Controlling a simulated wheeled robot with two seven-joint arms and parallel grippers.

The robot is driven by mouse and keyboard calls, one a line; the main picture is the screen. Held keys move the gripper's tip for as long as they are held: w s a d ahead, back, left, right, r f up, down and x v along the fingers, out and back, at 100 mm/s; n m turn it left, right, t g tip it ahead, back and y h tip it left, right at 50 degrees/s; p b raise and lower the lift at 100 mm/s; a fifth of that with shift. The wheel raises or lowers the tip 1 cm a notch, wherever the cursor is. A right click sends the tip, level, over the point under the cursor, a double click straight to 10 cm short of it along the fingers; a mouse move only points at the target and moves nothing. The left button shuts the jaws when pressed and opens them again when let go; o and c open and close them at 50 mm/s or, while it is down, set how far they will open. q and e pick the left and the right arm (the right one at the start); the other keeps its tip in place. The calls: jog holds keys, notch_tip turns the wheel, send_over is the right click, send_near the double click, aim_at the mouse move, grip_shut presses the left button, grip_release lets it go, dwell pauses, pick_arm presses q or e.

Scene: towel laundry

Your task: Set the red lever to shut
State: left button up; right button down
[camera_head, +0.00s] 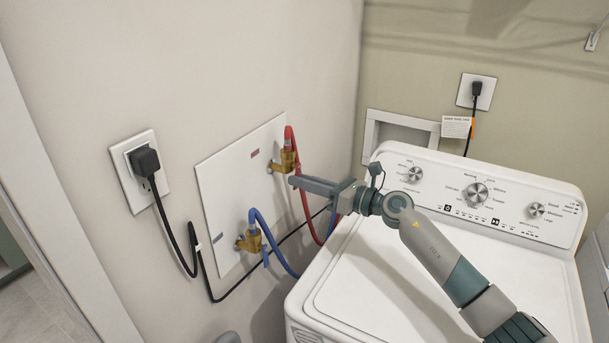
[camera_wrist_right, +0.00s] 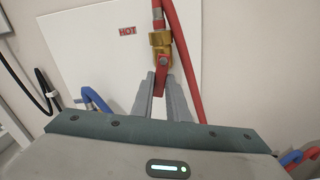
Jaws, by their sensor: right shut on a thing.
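The hot-water valve is a brass body (camera_head: 287,161) on the white wall panel, with a red hose on top. The red lever (camera_wrist_right: 161,79) hangs down from the valve, tilted slightly. My right gripper (camera_head: 294,181) reaches in from the right, just below the valve. In the right wrist view its fingers (camera_wrist_right: 160,88) are shut on the lever, one on each side. In the head view the lever is hidden by the fingers. My left gripper is not in view.
A second brass valve (camera_head: 249,240) with a blue hose (camera_head: 275,245) sits lower left on the panel (camera_head: 222,185). A black plug (camera_head: 145,160) and cord hang left. The white washer (camera_head: 375,285) stands under my right arm. The red hose (camera_head: 304,200) runs close beside the gripper.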

aim_at(298, 175)
jog(key=shift+s+a+r+m+p, duration=0.2)
jog(key=shift+s+r+m+p, duration=0.25)
jog(key=shift+m+p, duration=1.8)
jog(key=shift+s+a+r+m+p, duration=0.2)
jog(key=shift+r+m+p, duration=0.4)
jog(key=shift+m+p, duration=1.65)
jog(key=shift+s+a+r+m+p, duration=0.15)
jog(key=shift+s+r+m+p, duration=0.35)
jog(key=shift+m+p, duration=1.75)
jog(key=shift+w+m+b, duration=0.1)
jog(key=shift+m+b, duration=0.65)
jog(key=shift+m, duration=0.1)
jog(key=c, duration=1.7)
grip_release()
jog(key=shift+d, duration=0.1)
jog(key=shift+b+v, duration=3.6)
jog(key=shift+v, duration=5.05)
